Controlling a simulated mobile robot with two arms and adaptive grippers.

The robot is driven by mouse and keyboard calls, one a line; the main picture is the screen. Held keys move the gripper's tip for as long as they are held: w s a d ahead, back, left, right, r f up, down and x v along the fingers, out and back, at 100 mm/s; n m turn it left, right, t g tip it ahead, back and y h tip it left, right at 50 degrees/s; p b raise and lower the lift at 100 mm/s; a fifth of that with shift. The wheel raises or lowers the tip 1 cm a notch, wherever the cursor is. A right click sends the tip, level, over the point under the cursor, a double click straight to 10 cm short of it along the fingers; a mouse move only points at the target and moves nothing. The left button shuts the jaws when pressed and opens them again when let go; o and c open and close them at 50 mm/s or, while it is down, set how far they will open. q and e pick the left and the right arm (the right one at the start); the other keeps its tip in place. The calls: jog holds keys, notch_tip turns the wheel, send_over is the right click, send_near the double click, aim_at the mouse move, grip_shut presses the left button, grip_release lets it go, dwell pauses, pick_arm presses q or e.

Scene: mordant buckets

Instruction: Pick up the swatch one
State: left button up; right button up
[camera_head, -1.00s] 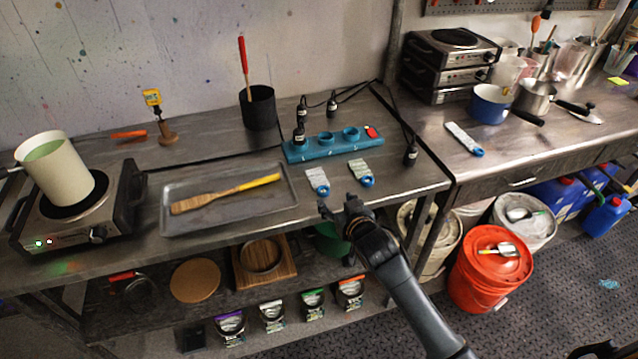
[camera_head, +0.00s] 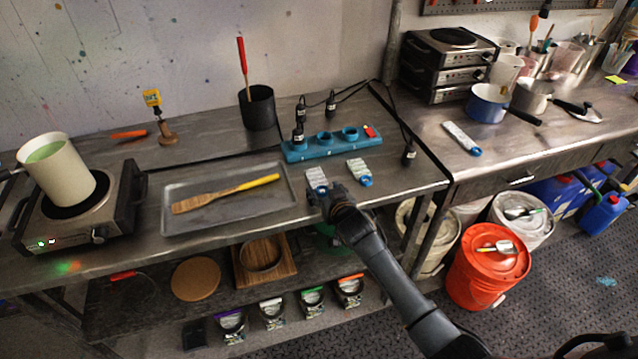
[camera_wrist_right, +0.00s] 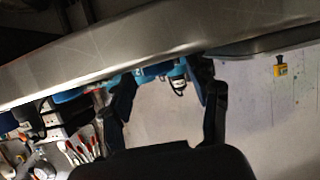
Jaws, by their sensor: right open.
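A pale swatch with a blue end (camera_head: 316,178) lies near the front edge of the left bench. A second, similar swatch (camera_head: 358,170) lies to its right, and a third swatch (camera_head: 460,137) lies on the right bench. I cannot tell which is called swatch one. My right gripper (camera_head: 327,197) is open at the bench's front edge, just in front of the left swatch, and hides its near end. I cannot tell whether they touch. In the right wrist view the fingers (camera_wrist_right: 167,95) are apart, and no swatch shows clearly between them.
A metal tray (camera_head: 168,226) with a wooden spatula (camera_head: 222,194) lies left of the swatches. A lower shelf holds several items. The bench front edge (camera_wrist_right: 150,52) crosses the right wrist view.

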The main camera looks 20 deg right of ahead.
jog(key=shift+c, duration=0.5)
jog(key=c, duration=0.9)
jog(key=shift+r, duration=0.1)
